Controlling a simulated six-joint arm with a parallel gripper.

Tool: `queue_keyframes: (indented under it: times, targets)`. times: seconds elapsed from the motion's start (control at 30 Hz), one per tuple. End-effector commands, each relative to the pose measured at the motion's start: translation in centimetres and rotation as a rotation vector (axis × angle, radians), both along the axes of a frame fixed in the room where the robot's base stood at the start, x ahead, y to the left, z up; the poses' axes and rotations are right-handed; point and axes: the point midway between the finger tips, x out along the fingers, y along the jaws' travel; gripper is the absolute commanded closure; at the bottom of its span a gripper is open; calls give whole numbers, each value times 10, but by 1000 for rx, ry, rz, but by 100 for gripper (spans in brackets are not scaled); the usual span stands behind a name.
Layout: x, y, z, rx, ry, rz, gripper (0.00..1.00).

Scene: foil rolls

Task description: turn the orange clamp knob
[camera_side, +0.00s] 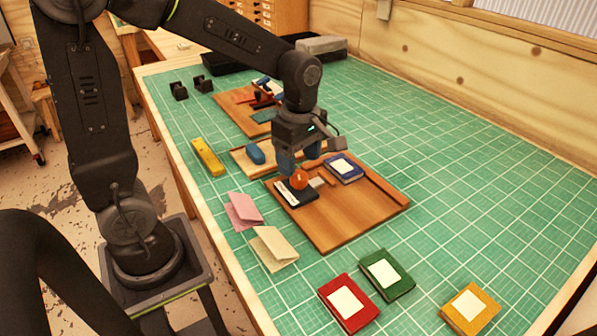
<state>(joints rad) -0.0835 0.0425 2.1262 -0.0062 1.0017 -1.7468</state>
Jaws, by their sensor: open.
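The orange clamp knob (299,179) is a small round knob near the far left part of a brown wooden board (345,217) on the green mat. My gripper (298,162) points down just above and behind the knob. Its jaws are open, with blue-grey fingers close to the knob. I cannot tell from this side whether the fingers touch it. A dark flat piece with a white label (294,193) lies by the knob, and a blue booklet with a white label (343,168) lies on the board to the right.
Red (349,303), green (387,274) and yellow (470,308) booklets lie in front. Pink (243,211) and cream (274,248) folded papers and a yellow bar (208,157) lie to the left. Another wooden board (232,98) with tools stands behind. The mat's right side is clear.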

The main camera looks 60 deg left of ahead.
Motion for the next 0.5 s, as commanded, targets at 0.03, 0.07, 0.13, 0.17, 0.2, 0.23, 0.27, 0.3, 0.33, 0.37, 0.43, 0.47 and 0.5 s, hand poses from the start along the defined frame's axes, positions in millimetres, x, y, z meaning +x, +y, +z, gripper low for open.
queue_keyframes:
  times: [0.03,0.07,0.13,0.17,0.2,0.23,0.27,0.3,0.33,0.37,0.43,0.47,0.5]
  targets:
    - [-1,0,-10,0,5,-1,35]
    - [-1,0,-14,0,4,-1,35]
    - [-1,0,-24,-1,3,-1,35]
    - [-1,0,-27,-1,3,-1,35]
    - [-1,0,-31,-1,2,-1,35]
    - [-1,0,-33,-1,2,-1,35]
    - [-1,0,-35,-1,2,-1,35]
    - [-1,0,-37,0,1,-1,35]
    - [-1,0,-38,0,0,-1,35]
    - [-1,0,-39,0,-1,-1,35]
    - [-1,0,-40,0,-1,-1,35]
    - [-1,0,-40,0,-1,-1,35]
    - [-1,0,-40,0,-1,-1,35]
